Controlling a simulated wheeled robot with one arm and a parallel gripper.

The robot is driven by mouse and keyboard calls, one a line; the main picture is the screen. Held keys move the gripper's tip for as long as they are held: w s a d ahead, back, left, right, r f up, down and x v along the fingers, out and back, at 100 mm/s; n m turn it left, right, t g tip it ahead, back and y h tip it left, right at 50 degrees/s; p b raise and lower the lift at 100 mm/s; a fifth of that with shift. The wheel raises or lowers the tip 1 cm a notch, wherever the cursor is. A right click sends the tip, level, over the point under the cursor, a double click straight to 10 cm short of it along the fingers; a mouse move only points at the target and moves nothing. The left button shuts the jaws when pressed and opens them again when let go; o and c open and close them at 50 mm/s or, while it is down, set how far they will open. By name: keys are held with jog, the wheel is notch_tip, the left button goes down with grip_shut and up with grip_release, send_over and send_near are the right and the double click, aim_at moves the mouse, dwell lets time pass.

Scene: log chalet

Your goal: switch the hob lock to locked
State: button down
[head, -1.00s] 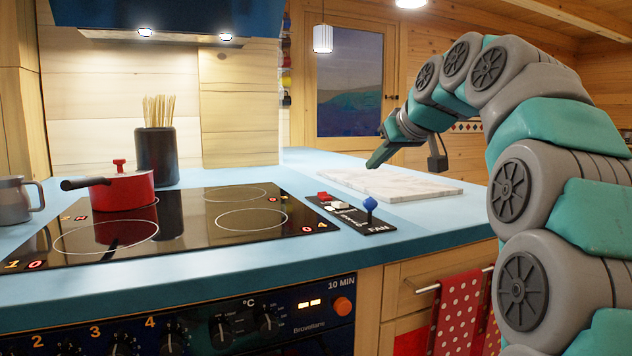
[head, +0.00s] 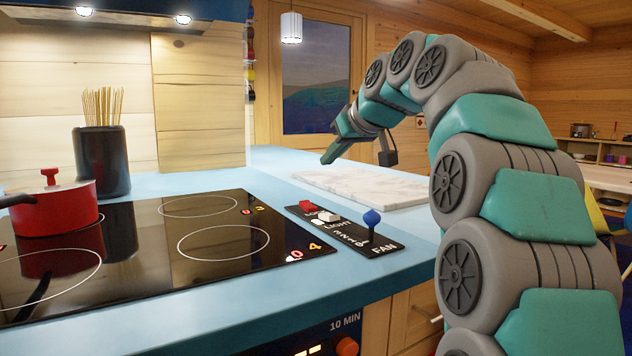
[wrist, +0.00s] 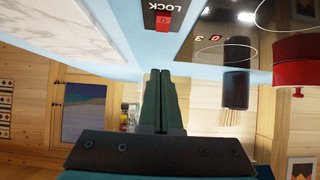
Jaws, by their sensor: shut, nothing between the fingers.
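The hob lock is a red rocker switch (head: 308,206) at the far end of a black control panel (head: 352,238), set in the blue worktop right of the hob. In the wrist view the red switch (wrist: 163,21) shows at the top with the word LOCK beside it. Which way it is set is too small to tell. My gripper (head: 327,160) is shut and empty, above the worktop beyond the panel, apart from the switch. Its closed fingers also show in the wrist view (wrist: 160,75).
The panel also has a white LIGHT switch (head: 327,217) and a blue-knobbed FAN lever (head: 371,220). A marble board (head: 370,184) lies behind. On the left are the black glass hob (head: 170,262), a red pan (head: 60,207) and a dark pot of sticks (head: 101,160).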

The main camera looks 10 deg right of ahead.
send_over(310, 205)
jog(key=f, duration=0.7)
jog(key=shift+s+d+p, duration=0.1)
jog(key=shift+s+p, duration=0.15)
jog(key=shift+p, duration=0.15)
jog(key=shift+w+f, duration=0.25)
jog(key=shift+f, duration=1)
